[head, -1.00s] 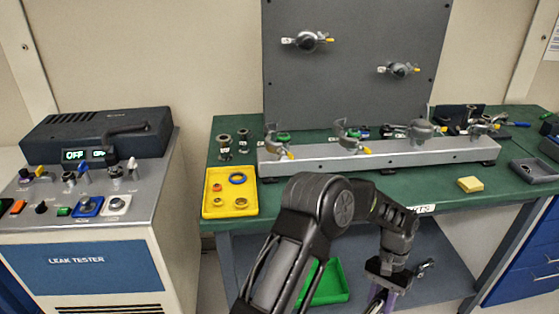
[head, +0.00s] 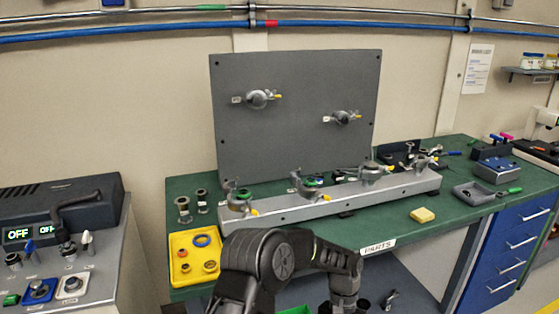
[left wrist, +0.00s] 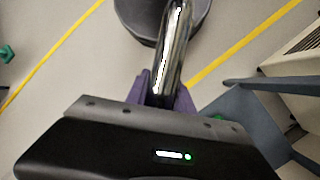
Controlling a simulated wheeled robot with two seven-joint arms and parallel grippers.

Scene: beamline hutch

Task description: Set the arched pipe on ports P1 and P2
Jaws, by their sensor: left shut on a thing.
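My left gripper (left wrist: 166,88) has purple fingers and is shut on a shiny chrome pipe (left wrist: 172,48) in the left wrist view. Only a straight stretch of the pipe shows; its arch and ends are out of sight. In the head view my left arm crosses the bottom middle, in front of the bench, and its gripper is below the picture edge. A grey rail (head: 335,196) on the bench carries several clamped ports, including a left one (head: 240,200) and one beside it (head: 308,186). Port labels are too small to read. My right gripper is not in view.
A grey upright panel (head: 290,140) behind the rail has two ports. The leak tester (head: 65,215) stands at left. Bench top right of the rail's front is mostly clear.

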